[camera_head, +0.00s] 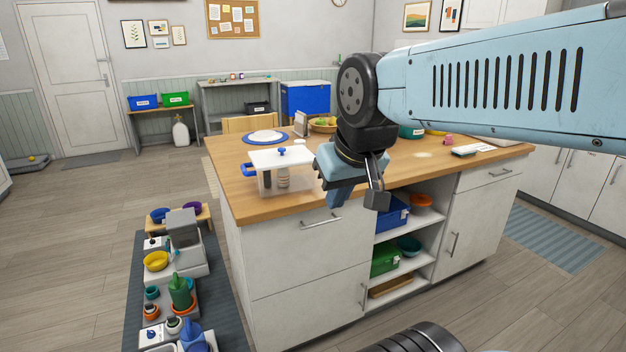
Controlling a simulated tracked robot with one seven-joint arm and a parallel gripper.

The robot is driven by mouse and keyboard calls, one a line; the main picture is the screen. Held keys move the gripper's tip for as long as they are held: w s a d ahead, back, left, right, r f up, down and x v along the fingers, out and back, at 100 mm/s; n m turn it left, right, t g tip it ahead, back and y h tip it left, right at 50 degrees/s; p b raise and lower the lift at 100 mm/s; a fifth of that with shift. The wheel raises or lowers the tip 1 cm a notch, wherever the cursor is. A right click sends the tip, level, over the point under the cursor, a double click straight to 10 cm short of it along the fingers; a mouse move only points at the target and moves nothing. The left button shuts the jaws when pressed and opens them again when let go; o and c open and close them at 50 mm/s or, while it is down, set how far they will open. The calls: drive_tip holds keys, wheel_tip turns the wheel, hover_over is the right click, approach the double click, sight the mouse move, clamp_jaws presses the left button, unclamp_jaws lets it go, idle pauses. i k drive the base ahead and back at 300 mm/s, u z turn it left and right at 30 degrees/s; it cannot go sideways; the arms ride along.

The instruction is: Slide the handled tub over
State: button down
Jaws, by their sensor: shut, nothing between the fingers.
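The handled tub (282,160) is a clear box with a white lid, a blue knob on top and a blue handle at its left end. It stands upright on the wooden top of the island counter (243,203), near the front left corner. Dark items show through its clear wall. My gripper (358,199) is just right of the tub, pointing down, shut and empty. It overlaps the tub's right end in the picture, so that end is partly hidden. I cannot tell whether they touch.
A white plate on a blue mat (283,138) lies behind the tub, with a fruit bowl (323,125) farther back. A tablet-like white item (475,150) lies at the right. Bare wood shows left and in front of the tub.

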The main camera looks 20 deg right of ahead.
sight(275, 183)
drive_tip(key=u, duration=0.1)
drive_tip(key=i, duration=1)
drive_tip(key=z, duration=0.05)
